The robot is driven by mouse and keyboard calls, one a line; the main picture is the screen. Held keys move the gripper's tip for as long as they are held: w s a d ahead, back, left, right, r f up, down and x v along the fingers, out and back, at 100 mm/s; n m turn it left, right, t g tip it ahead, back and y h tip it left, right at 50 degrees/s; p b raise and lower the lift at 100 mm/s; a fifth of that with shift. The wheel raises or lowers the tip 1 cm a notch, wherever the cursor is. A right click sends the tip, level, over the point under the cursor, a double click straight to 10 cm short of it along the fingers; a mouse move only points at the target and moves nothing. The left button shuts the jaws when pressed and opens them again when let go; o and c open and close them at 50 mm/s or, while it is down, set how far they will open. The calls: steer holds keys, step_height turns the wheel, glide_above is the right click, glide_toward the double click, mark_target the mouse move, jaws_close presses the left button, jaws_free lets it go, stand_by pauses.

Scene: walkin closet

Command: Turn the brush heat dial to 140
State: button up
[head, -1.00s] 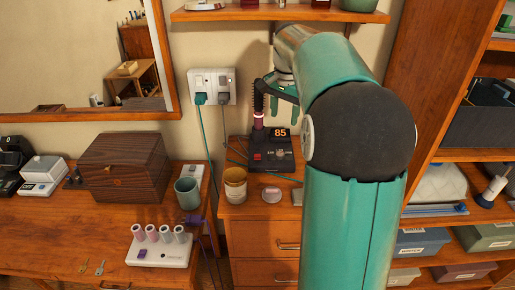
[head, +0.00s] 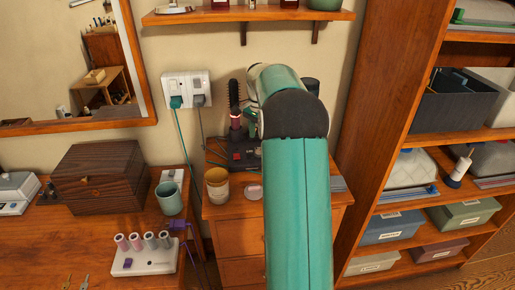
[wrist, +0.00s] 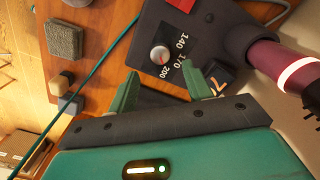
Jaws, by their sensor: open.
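The heat dial (wrist: 160,54) is a small round silver knob on the black brush base, with 140, 170 and 200 printed beside it in the wrist view. Its exact setting is too small to read. The black base (head: 243,158) stands on the wooden drawer unit in the head view, partly behind my arm. The brush (head: 235,122) stands upright in it; its maroon handle shows in the wrist view (wrist: 285,65). My gripper (wrist: 168,85) is open and empty, its two green fingertips just short of the dial, apart from it. An orange-digit display (wrist: 220,78) is partly hidden by one finger.
A cream cup (head: 216,186) and a round pale tin (head: 253,191) stand on the drawer top left of my arm. A green cord (wrist: 95,65) crosses the wood. A wall shelf (head: 245,15) hangs above, and a shelving unit (head: 385,130) stands to the right.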

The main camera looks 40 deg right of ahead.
step_height(320, 180, down, 6)
steer(key=shift+r, duration=0.1)
steer(key=c, duration=1)
